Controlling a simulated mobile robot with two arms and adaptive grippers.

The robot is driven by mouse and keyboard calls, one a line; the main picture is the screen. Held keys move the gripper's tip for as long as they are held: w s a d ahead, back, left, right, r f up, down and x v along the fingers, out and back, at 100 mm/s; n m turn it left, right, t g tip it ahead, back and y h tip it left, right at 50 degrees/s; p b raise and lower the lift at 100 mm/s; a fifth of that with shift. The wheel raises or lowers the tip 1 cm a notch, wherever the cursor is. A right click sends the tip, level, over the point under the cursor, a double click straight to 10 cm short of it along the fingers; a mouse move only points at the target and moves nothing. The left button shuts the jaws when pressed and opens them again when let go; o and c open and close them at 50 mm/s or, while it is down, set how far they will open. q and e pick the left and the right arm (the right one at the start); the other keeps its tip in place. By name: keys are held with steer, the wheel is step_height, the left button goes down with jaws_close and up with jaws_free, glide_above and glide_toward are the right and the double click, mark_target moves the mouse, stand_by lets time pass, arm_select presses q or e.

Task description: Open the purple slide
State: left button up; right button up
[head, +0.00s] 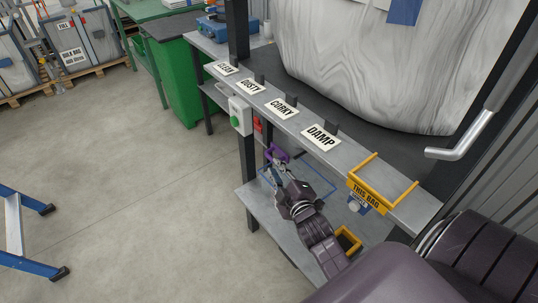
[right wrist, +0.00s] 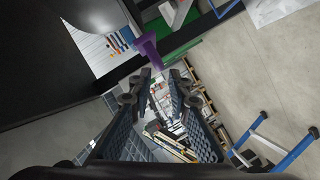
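The purple slide (head: 277,153) is a small purple handle at the front edge of the grey bench, below the sign cards. My right gripper (head: 277,165) reaches up to it from below, its fingertips very close to the purple piece. In the right wrist view the purple slide (right wrist: 149,48) stands just beyond and partly between the fingertips (right wrist: 160,76). The two fingers are spread apart with a gap between them. I cannot tell whether they touch the slide. My left gripper is not in view.
A control box with a green button (head: 240,117) is left of the slide. A yellow THIS BAG frame (head: 366,193) is to the right. A lower shelf (head: 262,208) lies beneath. Floor at left is mostly clear.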

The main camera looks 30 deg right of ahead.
mark_target(270, 156)
steer(key=x, duration=0.7)
steer(key=shift+p, duration=0.3)
steer(key=shift+c, duration=0.5)
jaws_close()
steer(key=shift+a, duration=0.1)
